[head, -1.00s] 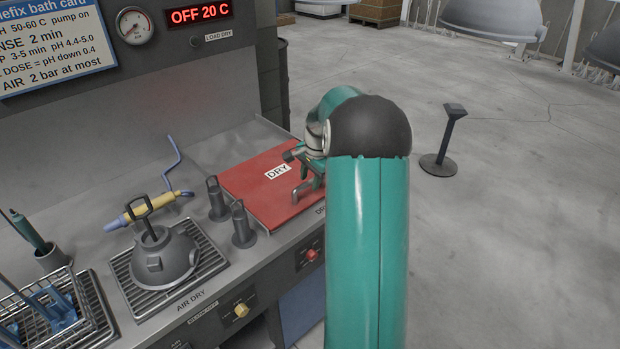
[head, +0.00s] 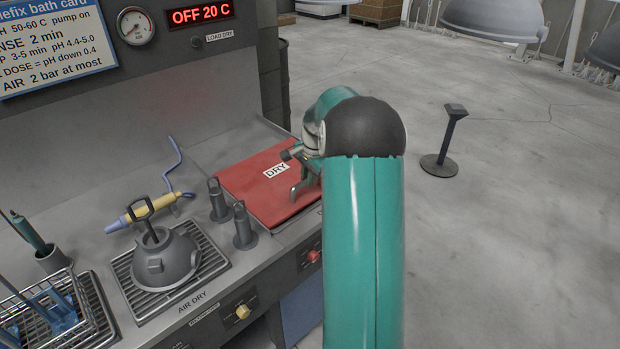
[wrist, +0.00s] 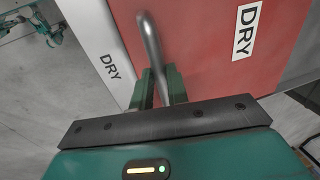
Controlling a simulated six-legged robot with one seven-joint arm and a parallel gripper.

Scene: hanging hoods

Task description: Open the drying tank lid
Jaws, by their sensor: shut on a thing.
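The drying tank lid (head: 245,190) is a red panel marked DRY, set in the counter at the back right. It looks slightly raised at its front edge. It also fills much of the wrist view (wrist: 205,60). Its grey bar handle (wrist: 149,40) runs up from between my green fingers in the wrist view. My gripper (wrist: 161,80) is shut on this handle. In the head view my gripper (head: 303,172) is over the lid's right side, partly hidden by my arm. The tank's inside is not visible.
Two dark upright posts (head: 243,227) stand just left of the lid. A grey hood part (head: 165,258) sits on the air-dry grate (head: 205,280). A red knob (head: 314,257) is on the front panel. Open floor lies right, with a black stand (head: 445,140).

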